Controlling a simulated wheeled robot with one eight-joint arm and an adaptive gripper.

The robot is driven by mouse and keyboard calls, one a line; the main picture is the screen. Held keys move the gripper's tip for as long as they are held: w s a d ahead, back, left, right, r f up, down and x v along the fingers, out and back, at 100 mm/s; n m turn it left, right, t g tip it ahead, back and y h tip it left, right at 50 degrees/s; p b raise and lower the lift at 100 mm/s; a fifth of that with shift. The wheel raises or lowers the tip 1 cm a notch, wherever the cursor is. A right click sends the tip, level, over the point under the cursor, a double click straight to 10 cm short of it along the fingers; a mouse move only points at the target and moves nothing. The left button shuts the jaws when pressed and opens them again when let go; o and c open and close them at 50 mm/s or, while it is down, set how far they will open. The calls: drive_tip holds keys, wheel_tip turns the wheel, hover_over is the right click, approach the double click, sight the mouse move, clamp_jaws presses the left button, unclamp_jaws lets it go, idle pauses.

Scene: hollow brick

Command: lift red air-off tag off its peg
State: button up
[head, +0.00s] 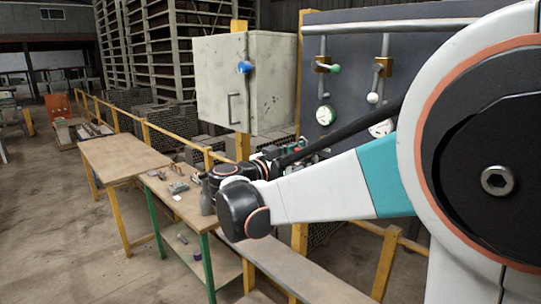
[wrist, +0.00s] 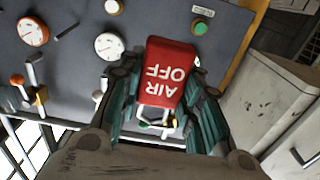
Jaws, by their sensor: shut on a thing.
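The red tag (wrist: 170,70) with white "AIR OFF" lettering shows upside down in the middle of the wrist view. My gripper (wrist: 165,88) has its teal-padded fingers on both sides of the tag and is shut on it. The dark panel (wrist: 75,70) lies behind the tag. A pale frame-like part shows just below the tag, between the fingers. I cannot make out the peg, or whether the tag is still on it. In the head view, my gripper (head: 309,150) is small and partly hidden by my arm in front of the panel (head: 345,75).
Gauges (wrist: 109,46), a green button (wrist: 199,27) and an orange-knobbed valve (wrist: 17,80) are on the panel around the tag. A pale cabinet (head: 270,85) stands left of the panel. A workbench (head: 180,199) with small items and a yellow railing (head: 160,131) are nearby.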

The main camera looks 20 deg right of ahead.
drive_tip(key=b+x, duration=0.1)
drive_tip(key=x, duration=0.8)
drive_tip(key=shift+d, duration=0.35)
idle(1.0)
drive_tip(key=shift+w, duration=0.1)
drive_tip(key=shift+f, duration=0.1)
